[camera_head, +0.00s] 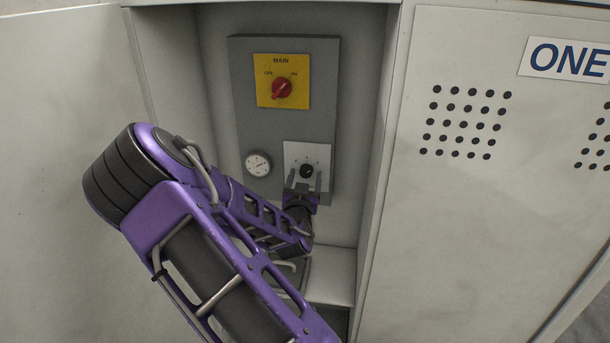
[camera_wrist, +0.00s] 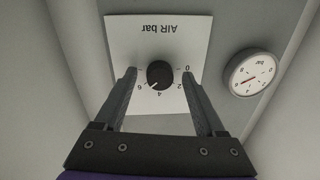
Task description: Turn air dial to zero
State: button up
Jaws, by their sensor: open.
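The air dial is a round black knob (camera_head: 307,171) on a white plate (camera_head: 294,152) low on the grey panel. In the wrist view the black knob (camera_wrist: 160,74) appears upside down under the words "AIR bar", with 0, 2, 4 and 6 around it. Its pale mark seems to point to the lower left, between 4 and 6. My gripper (camera_head: 304,181) is open in front of the plate. In the wrist view its fingers (camera_wrist: 159,76) stand on either side of the knob, with gaps; I cannot tell how far its tips are from the plate.
A pressure gauge (camera_head: 258,163) with a red needle (camera_wrist: 249,77) sits beside the plate. Above is a red main switch (camera_head: 282,89) on a yellow plate. The panel (camera_head: 241,119) is inside a cabinet, with an open door (camera_head: 60,120) left and a perforated door (camera_head: 470,200) right.

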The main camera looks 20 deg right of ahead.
grip_shut()
dwell(0.4)
